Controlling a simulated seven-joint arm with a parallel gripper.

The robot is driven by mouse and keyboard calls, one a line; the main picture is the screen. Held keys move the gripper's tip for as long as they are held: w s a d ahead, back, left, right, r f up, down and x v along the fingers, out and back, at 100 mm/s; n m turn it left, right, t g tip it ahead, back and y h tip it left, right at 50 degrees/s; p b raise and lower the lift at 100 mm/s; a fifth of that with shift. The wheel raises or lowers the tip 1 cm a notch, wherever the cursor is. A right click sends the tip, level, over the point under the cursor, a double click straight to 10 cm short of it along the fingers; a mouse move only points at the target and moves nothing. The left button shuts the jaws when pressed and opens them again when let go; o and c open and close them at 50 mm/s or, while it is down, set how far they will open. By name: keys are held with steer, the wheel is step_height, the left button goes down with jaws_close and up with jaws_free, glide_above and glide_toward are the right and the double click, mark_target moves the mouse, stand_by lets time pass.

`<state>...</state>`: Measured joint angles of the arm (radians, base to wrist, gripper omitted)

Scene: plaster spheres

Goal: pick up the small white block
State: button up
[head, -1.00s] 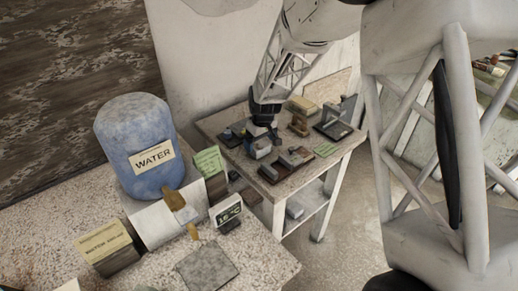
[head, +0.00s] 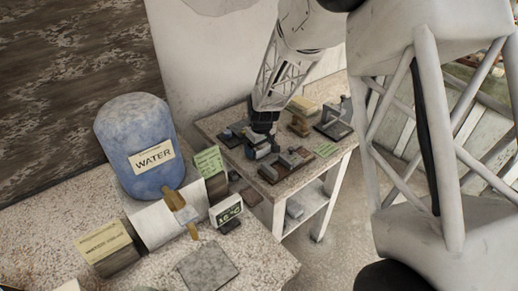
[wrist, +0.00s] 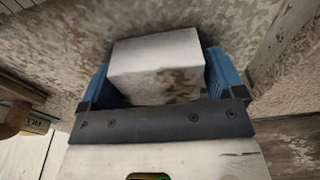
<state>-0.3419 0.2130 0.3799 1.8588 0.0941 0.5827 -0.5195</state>
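The small white block (wrist: 155,52) fills the space between the two blue fingers of my gripper (wrist: 162,72) in the wrist view. Its top is plain white and its near side is mottled by shadow. One finger stands close beside each side of it. The fingers sit wide apart at the ends of the dark bar, and I see no clear grip on the block. In the head view my gripper (head: 261,146) is low over the small side table (head: 224,122), and the block is mostly hidden there.
Dark trays (head: 286,164) with blocks lie just in front of my gripper. A tool-like stand (head: 334,122) and yellowish boxes (head: 303,104) are to the right and behind. A blue water barrel (head: 135,140) and a small display (head: 227,212) stand on the nearer speckled counter (head: 50,225).

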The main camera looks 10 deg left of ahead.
steer(key=c, duration=0.7)
steer(key=shift+r, duration=0.15)
steer(key=shift+c, duration=0.2)
steer(key=shift+r, duration=4.85)
steer(key=w+a, duration=0.2)
steer(key=w, duration=0.2)
steer(key=w+a, duration=0.3)
steer(key=w, duration=0.1)
steer(key=w+a, duration=0.2)
steer(key=w, duration=0.2)
steer(key=shift+w+a+r, duration=0.1)
steer(key=shift+w+a, duration=0.2)
